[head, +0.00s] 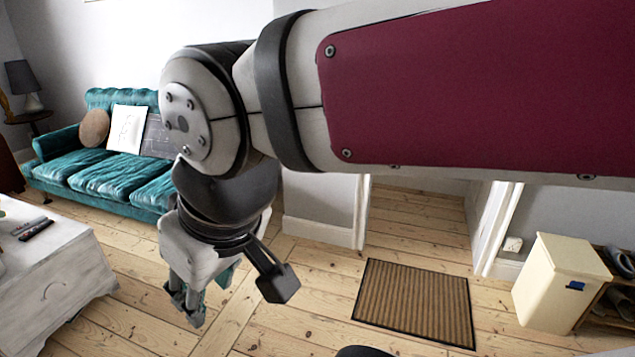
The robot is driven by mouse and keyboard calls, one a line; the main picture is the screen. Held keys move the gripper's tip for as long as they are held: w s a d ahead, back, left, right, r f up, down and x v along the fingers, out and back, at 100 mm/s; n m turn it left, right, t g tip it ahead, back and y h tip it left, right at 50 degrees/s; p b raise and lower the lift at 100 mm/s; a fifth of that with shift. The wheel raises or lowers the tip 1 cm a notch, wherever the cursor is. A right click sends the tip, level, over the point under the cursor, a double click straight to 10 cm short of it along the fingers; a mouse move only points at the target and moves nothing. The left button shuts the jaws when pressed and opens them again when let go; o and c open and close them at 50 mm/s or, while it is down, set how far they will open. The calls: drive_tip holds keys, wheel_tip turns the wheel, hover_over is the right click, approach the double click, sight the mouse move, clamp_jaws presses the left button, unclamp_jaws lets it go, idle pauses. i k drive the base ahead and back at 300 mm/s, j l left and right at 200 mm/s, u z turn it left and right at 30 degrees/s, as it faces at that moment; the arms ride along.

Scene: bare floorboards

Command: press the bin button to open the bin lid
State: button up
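A cream bin (545,288) stands on the floor at the right of the head view. Its flat top (575,256) looks shut. A small dark blue patch, which looks like the button (575,286), is on its front face near the upper right. My gripper (186,303) hangs fingers down at the lower left of the view, empty and far from the bin. The fingertips look close together, but the angle does not show whether they are open or shut.
A striped doormat (415,302) lies left of the bin. A shoe rack (606,308) with shoes stands close at the bin's right. A white table (55,275) and a teal sofa (110,180) are on the left. The floorboards between the gripper and mat are clear.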

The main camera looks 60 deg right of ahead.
sight(574, 284)
drive_tip(key=z, duration=4.45)
drive_tip(key=j+u, duration=0.2)
drive_tip(key=u, duration=0.65)
drive_tip(key=l+u, duration=0.1)
drive_tip(key=i+j+z, duration=0.15)
drive_tip(key=i+j, duration=0.2)
